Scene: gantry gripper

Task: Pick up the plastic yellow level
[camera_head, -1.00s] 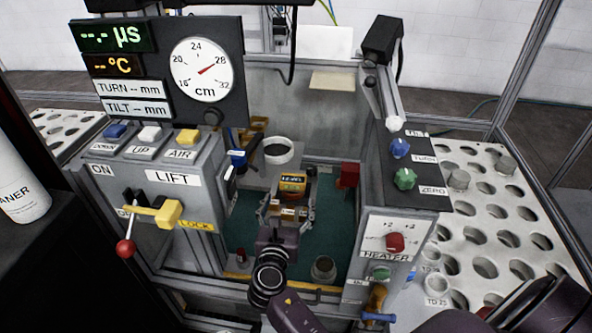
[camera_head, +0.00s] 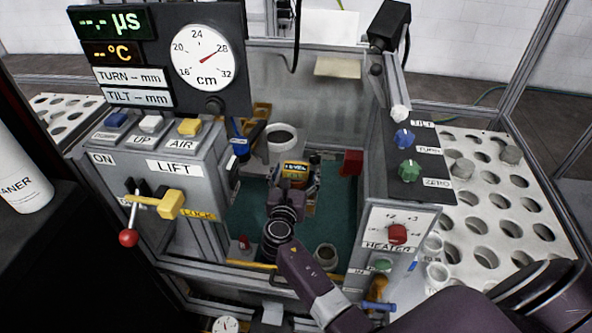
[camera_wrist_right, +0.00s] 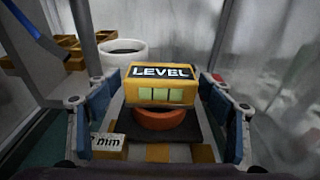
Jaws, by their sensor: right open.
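The yellow level (camera_wrist_right: 163,84) has a black "LEVEL" label and a green window. In the right wrist view it rests on an orange-red round piece (camera_wrist_right: 160,118) between my open fingers. My right gripper (camera_wrist_right: 160,108) has a finger on each side of the level, with gaps visible; I see no contact. In the head view the level (camera_head: 294,170) stands inside the bay, partly hidden by my right gripper (camera_head: 291,180), which reaches in from the front. My left gripper is not in view.
A white cup (camera_head: 281,142) stands behind the level. A red block (camera_head: 351,162) is at the right wall. The lift panel (camera_head: 170,185) and heater panel (camera_head: 398,235) flank the bay. A small cylinder (camera_head: 326,256) stands on the green floor (camera_head: 250,212).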

